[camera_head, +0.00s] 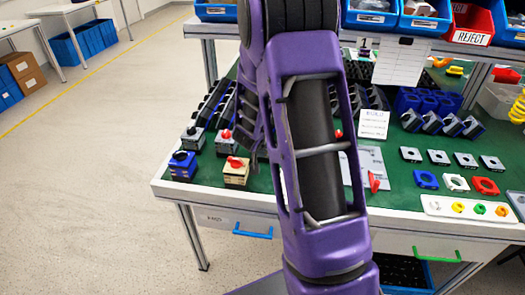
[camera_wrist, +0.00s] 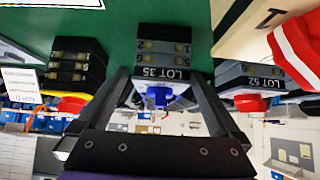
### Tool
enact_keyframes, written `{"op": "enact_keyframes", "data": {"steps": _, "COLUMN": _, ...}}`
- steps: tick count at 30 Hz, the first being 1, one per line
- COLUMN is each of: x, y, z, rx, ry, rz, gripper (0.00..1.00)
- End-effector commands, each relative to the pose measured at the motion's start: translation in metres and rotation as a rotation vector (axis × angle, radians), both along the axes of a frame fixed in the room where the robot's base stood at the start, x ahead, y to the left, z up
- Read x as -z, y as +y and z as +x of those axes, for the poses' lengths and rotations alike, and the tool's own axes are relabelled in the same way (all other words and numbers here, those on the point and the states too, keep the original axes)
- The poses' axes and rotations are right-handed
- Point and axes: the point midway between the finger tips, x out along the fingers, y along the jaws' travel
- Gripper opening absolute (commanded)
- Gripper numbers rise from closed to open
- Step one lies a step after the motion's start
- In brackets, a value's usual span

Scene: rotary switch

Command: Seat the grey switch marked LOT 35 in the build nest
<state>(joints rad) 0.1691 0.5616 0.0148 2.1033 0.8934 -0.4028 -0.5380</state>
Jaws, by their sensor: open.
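The grey switch marked LOT 35 (camera_wrist: 163,60) is in the middle of the wrist view, label reading upside down, with a blue part on its near end. My gripper (camera_wrist: 160,82) is open, with one dark finger on each side of that switch. I cannot tell whether either finger touches it. In the head view my arm covers the middle of the bench, and I cannot pick out LOT 35 there. A grey plate with a red lever (camera_head: 374,182) lies right of my arm; I cannot tell whether it holds the build nest.
A grey LOT 62 switch (camera_wrist: 246,78) is close on the right, and a dark switch (camera_wrist: 76,62) is on the left. A beige switch with a red knob (camera_head: 236,172) and a blue switch (camera_head: 182,166) stand near the bench's front left. A sign card (camera_head: 373,124) stands behind the plate.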

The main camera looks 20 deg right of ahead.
Motion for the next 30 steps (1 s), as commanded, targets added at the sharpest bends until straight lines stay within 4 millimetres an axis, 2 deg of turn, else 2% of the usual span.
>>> {"op": "enact_keyframes", "data": {"steps": 1, "x": 0.010, "y": -0.002, "z": 0.005, "rx": 0.001, "ry": 0.002, "rz": 0.001, "gripper": 1.00}}
{"op": "enact_keyframes", "data": {"steps": 4, "x": 0.018, "y": -0.008, "z": 0.013, "rx": 0.001, "ry": 0.001, "rz": 0.001, "gripper": 1.00}}
{"op": "enact_keyframes", "data": {"steps": 14, "x": 0.022, "y": -0.010, "z": 0.018, "rx": -0.001, "ry": 0.000, "rz": 0.001, "gripper": 1.00}}
{"op": "enact_keyframes", "data": {"steps": 27, "x": 0.021, "y": -0.010, "z": 0.018, "rx": -0.001, "ry": 0.000, "rz": 0.001, "gripper": 0.23}}
{"op": "enact_keyframes", "data": {"steps": 29, "x": 0.021, "y": -0.010, "z": 0.018, "rx": -0.001, "ry": 0.000, "rz": 0.001, "gripper": 0.12}}
{"op": "enact_keyframes", "data": {"steps": 30, "x": 0.021, "y": -0.010, "z": 0.018, "rx": -0.001, "ry": -0.001, "rz": 0.000, "gripper": 0.10}}
